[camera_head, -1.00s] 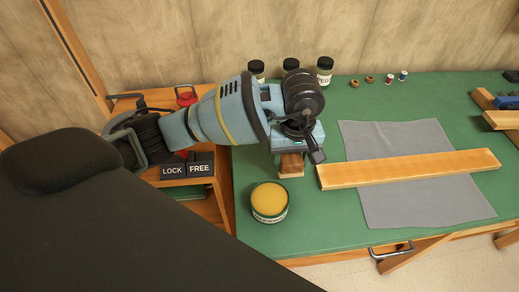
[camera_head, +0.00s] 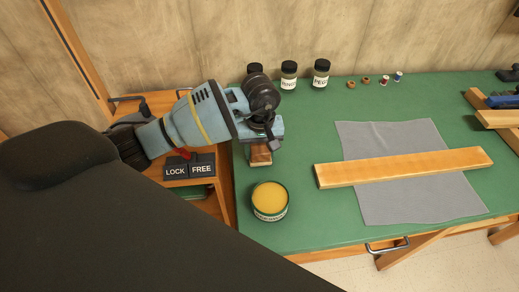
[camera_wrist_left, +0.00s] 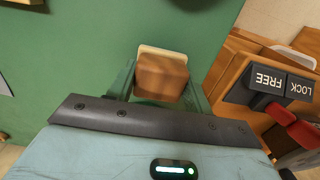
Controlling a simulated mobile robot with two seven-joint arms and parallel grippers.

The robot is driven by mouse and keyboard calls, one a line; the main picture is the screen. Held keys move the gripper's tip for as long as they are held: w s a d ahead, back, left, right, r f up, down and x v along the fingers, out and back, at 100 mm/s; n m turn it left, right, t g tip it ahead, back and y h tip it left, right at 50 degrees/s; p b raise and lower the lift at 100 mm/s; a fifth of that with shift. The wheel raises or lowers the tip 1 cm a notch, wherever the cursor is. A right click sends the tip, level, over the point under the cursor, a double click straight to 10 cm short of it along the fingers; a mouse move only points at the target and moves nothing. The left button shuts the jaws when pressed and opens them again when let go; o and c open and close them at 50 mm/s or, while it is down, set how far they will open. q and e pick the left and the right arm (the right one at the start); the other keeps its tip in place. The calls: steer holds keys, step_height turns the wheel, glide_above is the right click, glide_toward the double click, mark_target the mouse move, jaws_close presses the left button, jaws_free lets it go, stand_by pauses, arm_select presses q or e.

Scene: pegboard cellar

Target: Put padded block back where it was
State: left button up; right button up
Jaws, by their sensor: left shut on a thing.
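The padded block (camera_head: 261,156) is a small brown wooden block below my left gripper (camera_head: 262,142), over the left end of the green bench top. In the left wrist view the padded block (camera_wrist_left: 161,76) sits between the two fingers of my left gripper (camera_wrist_left: 160,88), with a pale layer along its far edge. The gripper is shut on it. I cannot tell whether its underside touches the bench. My right gripper is not in view.
A tin of yellow wax (camera_head: 269,200) stands just in front of the block. A grey cloth (camera_head: 385,205) with a long wooden board (camera_head: 405,168) across it lies to the right. Jars (camera_head: 321,74) stand behind. A LOCK/FREE sign (camera_head: 189,171) is left of the bench edge.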

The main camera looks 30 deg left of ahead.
mark_target(261, 149)
arm_select(q)
steer(key=shift+f, duration=0.25)
steer(key=shift+f, duration=0.1)
steer(key=o, duration=1)
step_height(261, 149, up, 12)
